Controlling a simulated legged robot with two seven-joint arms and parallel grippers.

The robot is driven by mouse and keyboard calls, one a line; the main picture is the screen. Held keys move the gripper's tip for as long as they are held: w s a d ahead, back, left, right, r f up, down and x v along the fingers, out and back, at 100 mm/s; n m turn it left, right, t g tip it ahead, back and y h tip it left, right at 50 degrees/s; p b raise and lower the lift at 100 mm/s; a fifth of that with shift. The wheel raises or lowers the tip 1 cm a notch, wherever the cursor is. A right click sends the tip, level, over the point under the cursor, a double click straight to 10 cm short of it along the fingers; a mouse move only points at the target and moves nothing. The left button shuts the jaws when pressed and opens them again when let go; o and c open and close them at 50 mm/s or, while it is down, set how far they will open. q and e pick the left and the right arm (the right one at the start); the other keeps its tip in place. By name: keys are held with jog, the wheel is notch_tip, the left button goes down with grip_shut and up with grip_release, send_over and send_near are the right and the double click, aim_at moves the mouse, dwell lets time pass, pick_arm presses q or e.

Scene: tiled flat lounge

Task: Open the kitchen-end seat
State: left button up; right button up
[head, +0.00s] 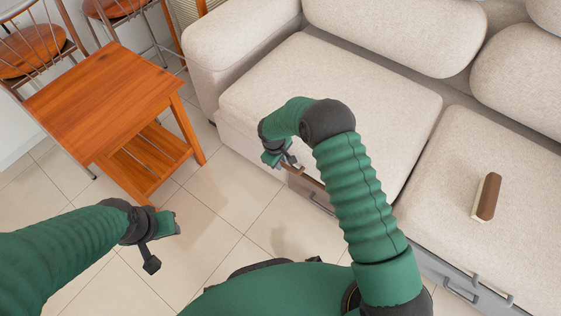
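The cream sofa has a left seat (345,110) and a right seat (510,170); I take the left one, near the chairs, as the kitchen-end seat. Its cushion lies flat on the grey base. A grey handle (318,203) shows on the front below it, partly hidden by my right arm. My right gripper (280,158) is at the front edge of the left seat, above and left of that handle; its fingers are small and partly covered, so their opening is unclear. My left gripper (163,248) hangs over the floor, apart from the sofa, with its fingers spread and nothing between them.
A wooden side table (105,95) stands at left, with chairs (35,50) behind it. A brown-and-white brush-like block (487,197) lies on the right seat. Another handle (462,290) is below that seat. Tiled floor (215,215) is clear between table and sofa.

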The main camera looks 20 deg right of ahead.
grip_shut()
jog(key=shift+d, duration=0.1)
jog(key=shift+s+f, duration=0.1)
jog(key=shift+s, duration=0.05)
dwell(0.9)
